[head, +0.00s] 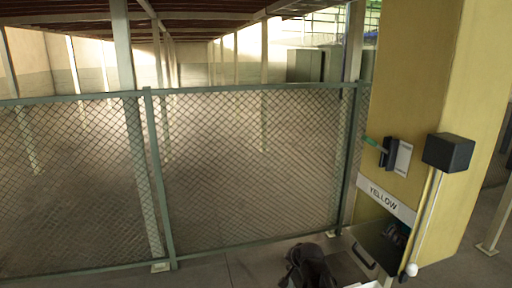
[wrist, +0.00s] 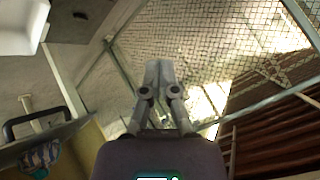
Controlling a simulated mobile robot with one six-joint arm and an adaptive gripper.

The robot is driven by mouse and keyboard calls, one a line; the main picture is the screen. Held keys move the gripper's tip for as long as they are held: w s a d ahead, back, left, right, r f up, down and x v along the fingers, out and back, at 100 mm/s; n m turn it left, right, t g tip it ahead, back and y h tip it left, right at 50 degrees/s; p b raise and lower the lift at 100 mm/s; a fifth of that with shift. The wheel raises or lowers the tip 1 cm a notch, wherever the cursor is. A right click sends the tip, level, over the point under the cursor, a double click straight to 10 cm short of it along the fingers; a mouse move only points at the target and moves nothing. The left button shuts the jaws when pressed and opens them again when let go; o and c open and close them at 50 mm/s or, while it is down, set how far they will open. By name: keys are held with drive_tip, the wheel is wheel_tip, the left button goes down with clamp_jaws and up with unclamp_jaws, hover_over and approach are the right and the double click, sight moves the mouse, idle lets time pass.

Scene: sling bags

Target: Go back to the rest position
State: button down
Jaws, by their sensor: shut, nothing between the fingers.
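My gripper (wrist: 158,70) is in the middle of the wrist view. Its two grey fingers are together with nothing between them, and they touch nothing. The fence and floor show beyond the fingertips. The wrist view is strongly tilted. In the head view I cannot make out the gripper clearly. A dark rounded shape (head: 310,266) is cut off by the bottom edge there, and I cannot tell what it is.
A mesh fence (head: 250,165) spans the head view. On the right stands a yellow pillar (head: 425,75) with a "YELLOW" sign (head: 385,200), a black box (head: 448,152) and a dark container (head: 380,245). A black handle (wrist: 35,122) and blue-white item (wrist: 40,157) show at wrist-view left.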

drive_tip(key=s+d+f+n+g+h+b, duration=0.1)
drive_tip(key=s+d+f+n+g, duration=0.1)
drive_tip(key=s, duration=0.6)
drive_tip(key=s+d+f+n+g+h+b, duration=0.1)
drive_tip(key=s+d+f+n+g, duration=0.2)
drive_tip(key=s+f+g, duration=0.3)
drive_tip(key=s+d, duration=0.1)
drive_tip(key=s, duration=0.1)
drive_tip(key=shift+s+g, duration=0.3)
drive_tip(key=shift+s, duration=0.05)
idle(1.4)
